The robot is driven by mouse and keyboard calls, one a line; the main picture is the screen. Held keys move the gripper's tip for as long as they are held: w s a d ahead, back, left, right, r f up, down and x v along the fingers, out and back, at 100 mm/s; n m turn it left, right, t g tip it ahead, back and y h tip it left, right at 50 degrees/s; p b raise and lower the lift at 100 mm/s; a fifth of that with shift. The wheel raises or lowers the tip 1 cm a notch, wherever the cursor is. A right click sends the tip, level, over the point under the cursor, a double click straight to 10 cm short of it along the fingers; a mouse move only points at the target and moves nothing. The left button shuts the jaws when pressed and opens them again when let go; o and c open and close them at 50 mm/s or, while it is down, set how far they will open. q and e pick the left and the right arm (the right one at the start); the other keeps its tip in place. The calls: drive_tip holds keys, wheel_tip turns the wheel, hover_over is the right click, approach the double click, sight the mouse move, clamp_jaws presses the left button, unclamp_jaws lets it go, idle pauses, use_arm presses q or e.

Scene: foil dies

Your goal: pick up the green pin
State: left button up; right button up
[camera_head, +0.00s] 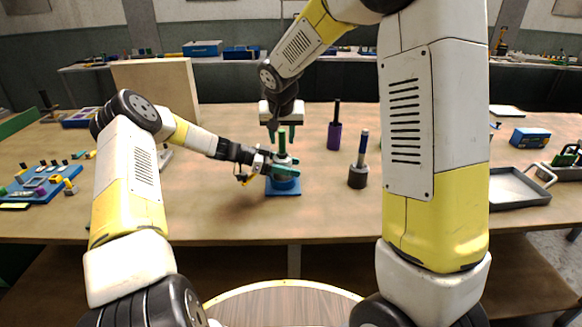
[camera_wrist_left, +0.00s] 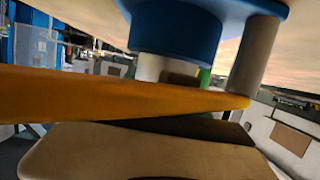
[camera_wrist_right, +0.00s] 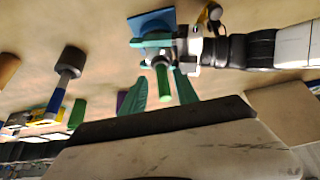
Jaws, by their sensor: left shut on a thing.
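The green pin (camera_head: 282,139) stands upright from the top of a blue and pale grey die stand with a square blue base (camera_head: 283,192). The pin also shows in the right wrist view (camera_wrist_right: 163,83), and the base (camera_wrist_right: 150,22) behind it. My left gripper (camera_head: 284,170) comes in from the left and is shut on the body of the stand, below the pin. In the left wrist view the stand's blue part (camera_wrist_left: 175,28) is close. My right gripper (camera_head: 281,124) points down from above; its green fingers are apart on either side of the pin, with gaps showing.
A purple cylinder with a dark pin (camera_head: 335,135) and a dark grey one with a blue pin (camera_head: 358,174) stand to the right. A grey tray (camera_head: 516,203) lies further right. A blue board with small parts (camera_head: 40,189) is at left. A cardboard-coloured box (camera_head: 158,82) stands behind.

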drive_tip(key=shift+o, duration=1.2)
drive_tip(key=n+h, duration=0.4)
drive_tip(key=n, duration=2.5)
approach(280, 140)
drive_tip(key=x, duration=0.6)
drive_tip(key=shift+w+a+f, duration=0.15)
drive_tip(key=shift+w+f, duration=0.1)
drive_tip(key=shift+w, duration=0.2)
drive_tip(key=x, duration=0.5)
drive_tip(key=shift+s+d+f, duration=0.15)
drive_tip(key=shift+d+f, duration=0.15)
drive_tip(key=shift+f, duration=0.05)
